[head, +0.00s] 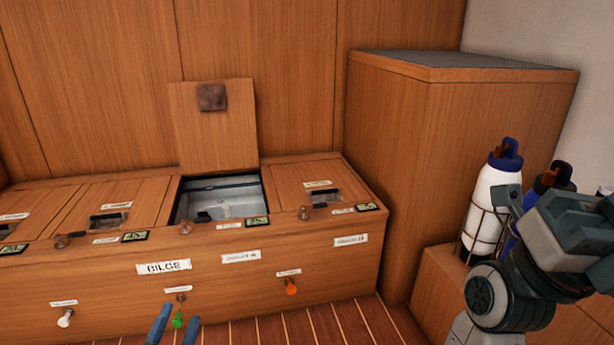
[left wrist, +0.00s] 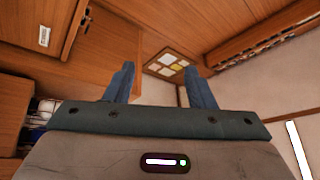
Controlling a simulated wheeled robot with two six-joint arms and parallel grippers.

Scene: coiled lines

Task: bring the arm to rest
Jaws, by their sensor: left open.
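My left gripper (head: 176,322) shows at the bottom edge of the head view as two blue fingertips, set apart, in front of the bilge locker (head: 230,285). Its wrist and arm are out of that view. In the left wrist view its two blue fingers (left wrist: 159,85) stand apart with nothing between them. A dark grey link of my right arm (head: 500,295) fills the lower right of the head view. I cannot see the right gripper's fingers.
A locker hatch lid (head: 215,135) stands open against the panelled wall over a grey compartment (head: 220,200). Pegs with green, orange (head: 291,287) and white (head: 65,318) ends jut from the front.

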